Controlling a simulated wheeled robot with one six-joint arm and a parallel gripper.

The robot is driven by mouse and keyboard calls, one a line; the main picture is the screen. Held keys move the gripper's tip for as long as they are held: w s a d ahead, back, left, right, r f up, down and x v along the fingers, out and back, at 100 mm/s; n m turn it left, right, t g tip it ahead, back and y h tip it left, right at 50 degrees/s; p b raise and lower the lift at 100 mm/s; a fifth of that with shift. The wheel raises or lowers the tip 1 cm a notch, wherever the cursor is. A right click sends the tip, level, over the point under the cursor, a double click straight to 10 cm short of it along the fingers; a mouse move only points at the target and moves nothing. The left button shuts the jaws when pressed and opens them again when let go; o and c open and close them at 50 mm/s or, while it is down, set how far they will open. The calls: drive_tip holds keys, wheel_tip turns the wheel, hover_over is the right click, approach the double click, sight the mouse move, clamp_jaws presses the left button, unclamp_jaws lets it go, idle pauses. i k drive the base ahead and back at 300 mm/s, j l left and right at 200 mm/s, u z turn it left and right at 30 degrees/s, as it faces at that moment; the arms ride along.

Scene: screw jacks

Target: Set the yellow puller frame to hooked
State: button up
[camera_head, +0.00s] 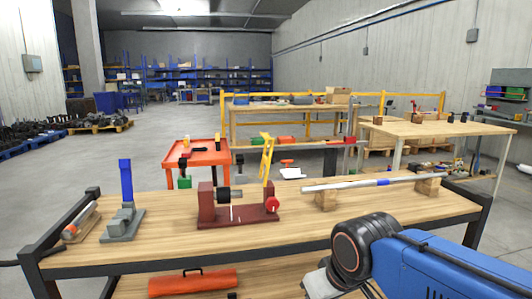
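The yellow puller frame (267,157) stands up, slightly tilted, at the right part of a dark red fixture (207,207) on the wooden bench. A black cylinder (224,193) and a red round knob (272,205) sit on the same fixture. Whether the frame's end is hooked on anything is too small to tell. My blue arm (440,270) with its black joint comes in at the lower right, in front of the bench and apart from the fixture. My gripper's fingers do not show.
A grey stand with a blue upright (126,180) is left of the fixture. A long metal rod (350,184) rests on wooden blocks at the right. The bench (270,240) is clear in front of the fixture.

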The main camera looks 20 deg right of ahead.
sight(267, 161)
drive_tip(key=i+l+u, duration=0.1)
drive_tip(key=l+u, duration=0.25)
drive_tip(key=l, duration=0.65)
drive_tip(key=l+u, duration=0.3)
drive_tip(key=l, duration=0.75)
drive_tip(key=k, duration=0.6)
